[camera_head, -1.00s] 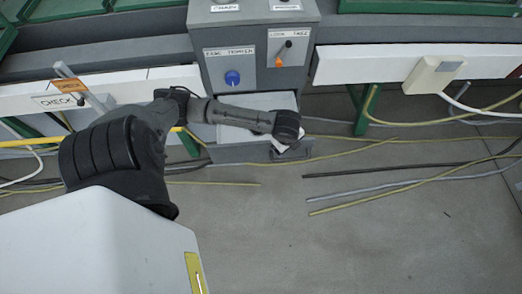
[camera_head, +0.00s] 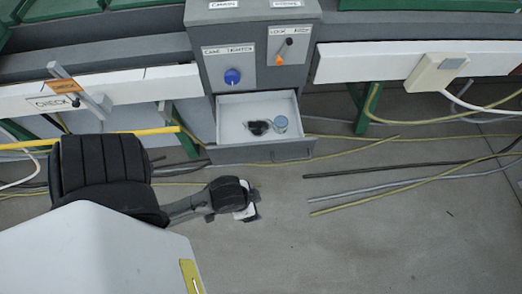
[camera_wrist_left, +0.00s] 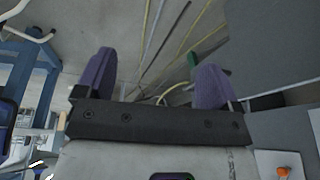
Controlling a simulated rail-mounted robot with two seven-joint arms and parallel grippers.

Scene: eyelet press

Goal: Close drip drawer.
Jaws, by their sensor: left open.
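The drip drawer (camera_head: 262,153) is pulled out at the bottom of the grey cabinet (camera_head: 202,60). Its white inside holds a dark object (camera_head: 258,127) and a small round pale-blue container (camera_head: 281,123). My left gripper (camera_head: 245,205) is in front of the drawer, a little to its left and apart from it in the head view. In the left wrist view its two purple-grey fingers (camera_wrist_left: 155,85) are spread wide with nothing between them. My right gripper is in neither view.
Yellow and grey cables (camera_head: 410,180) lie on the floor right of the drawer. White rails (camera_head: 400,62) flank the cabinet. A blue knob (camera_head: 232,77) and an orange-tipped lever (camera_head: 280,60) sit above the drawer. The floor in front is mostly clear.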

